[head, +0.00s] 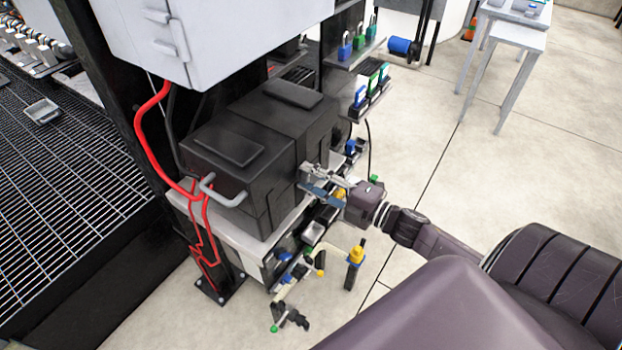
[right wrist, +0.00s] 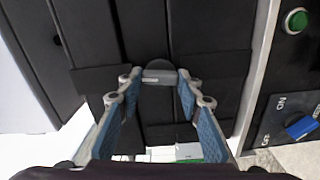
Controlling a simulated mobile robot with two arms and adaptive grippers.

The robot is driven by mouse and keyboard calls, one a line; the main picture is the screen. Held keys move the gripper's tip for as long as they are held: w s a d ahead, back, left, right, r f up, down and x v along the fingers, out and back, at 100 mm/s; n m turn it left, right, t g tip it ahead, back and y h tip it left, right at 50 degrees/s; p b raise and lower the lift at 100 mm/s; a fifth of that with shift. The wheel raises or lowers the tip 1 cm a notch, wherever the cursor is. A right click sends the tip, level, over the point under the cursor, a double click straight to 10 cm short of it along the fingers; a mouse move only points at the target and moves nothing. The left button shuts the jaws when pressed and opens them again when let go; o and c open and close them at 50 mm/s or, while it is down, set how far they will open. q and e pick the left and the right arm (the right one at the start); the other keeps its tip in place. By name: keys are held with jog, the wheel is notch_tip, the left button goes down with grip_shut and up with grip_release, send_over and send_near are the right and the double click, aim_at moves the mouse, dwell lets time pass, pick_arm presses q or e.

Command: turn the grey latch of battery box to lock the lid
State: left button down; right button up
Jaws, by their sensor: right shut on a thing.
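The battery box (head: 270,195) is a black box with a closed lid (head: 222,141), standing on a light shelf. In the right wrist view, the grey latch (right wrist: 160,76) sits on a dark rounded mount on the box's front face, lying crosswise in the picture. My right gripper (head: 309,178) reaches the box's front face from the right. In the head view the gripper hides the latch. My left gripper is in neither view.
A grey cabinet (head: 200,30) overhangs behind the box. Red cables (head: 143,125) run down beside it. A panel with a green button (right wrist: 297,20) and a blue knob (right wrist: 301,127) is close to the right of the gripper. Open floor (head: 420,160) lies to the right.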

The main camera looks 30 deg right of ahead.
jog(key=shift+f+n, duration=0.1)
jog(key=shift+n, duration=0.8)
jog(key=o, duration=1.2)
jog(key=shift+c, duration=0.2)
jog(key=shift+s, duration=0.1)
jog(key=v, duration=1.2)
